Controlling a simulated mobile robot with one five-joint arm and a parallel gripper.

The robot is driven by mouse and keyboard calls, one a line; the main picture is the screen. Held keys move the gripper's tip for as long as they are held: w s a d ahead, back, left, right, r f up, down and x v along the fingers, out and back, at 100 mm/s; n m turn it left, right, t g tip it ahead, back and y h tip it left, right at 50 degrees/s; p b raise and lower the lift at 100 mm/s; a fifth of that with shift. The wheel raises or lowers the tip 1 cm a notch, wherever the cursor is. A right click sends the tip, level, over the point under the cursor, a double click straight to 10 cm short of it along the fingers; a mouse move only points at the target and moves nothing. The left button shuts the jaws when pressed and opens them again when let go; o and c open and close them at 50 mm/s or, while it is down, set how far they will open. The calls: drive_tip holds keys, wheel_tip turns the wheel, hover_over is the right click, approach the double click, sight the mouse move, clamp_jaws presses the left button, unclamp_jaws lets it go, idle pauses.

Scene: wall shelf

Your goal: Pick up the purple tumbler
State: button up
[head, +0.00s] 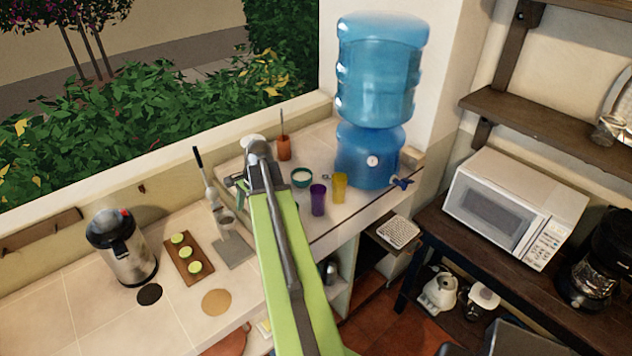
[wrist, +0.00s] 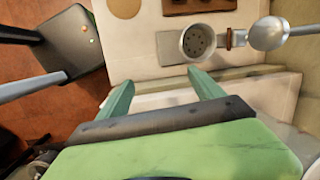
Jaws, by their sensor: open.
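The purple tumbler (head: 318,199) stands upright on the tiled counter in the head view, just left of a yellow tumbler (head: 339,187). My green arm reaches up across the head view. My gripper (head: 238,186) is at its far end, to the left of the purple tumbler and apart from it. In the wrist view my gripper (wrist: 161,92) shows two green fingers spread wide with nothing between them. The purple tumbler is not seen in the wrist view.
A teal bowl (head: 301,177) and an orange pot (head: 284,148) stand behind the tumblers. A large blue water dispenser (head: 367,155) stands to their right. A metal citrus press (head: 222,210) is near my gripper and shows in the wrist view (wrist: 198,42). A microwave (head: 515,206) is far right.

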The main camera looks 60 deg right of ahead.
drive_tip(key=s+d+r+m+t+p, duration=0.1)
drive_tip(key=s+d+r+m+p, duration=0.2)
drive_tip(key=d, duration=0.4)
drive_tip(key=s+d+r+m, duration=0.4)
drive_tip(key=s+d, duration=0.2)
drive_tip(key=m+t+h+p, duration=0.1)
drive_tip(key=m+p, duration=0.1)
drive_tip(key=m, duration=0.5)
approach(317, 201)
wheel_tip(317, 201, up, 4)
drive_tip(key=s+d, duration=0.2)
drive_tip(key=d, duration=0.1)
drive_tip(key=b+x, duration=1.1)
drive_tip(key=x, duration=0.1)
drive_tip(key=shift+w+f, duration=0.15)
drive_tip(key=shift+f, duration=0.1)
drive_tip(key=shift+w+f, duration=0.15)
drive_tip(key=shift+w, duration=0.05)
drive_tip(key=b+x, duration=0.5)
drive_tip(key=shift+w+f, duration=0.1)
drive_tip(key=shift+w, duration=0.1)
drive_tip(key=c, duration=1.6)
wheel_tip(317, 201, up, 11)
drive_tip(key=p, duration=1)
drive_tip(key=shift+f, duration=0.25)
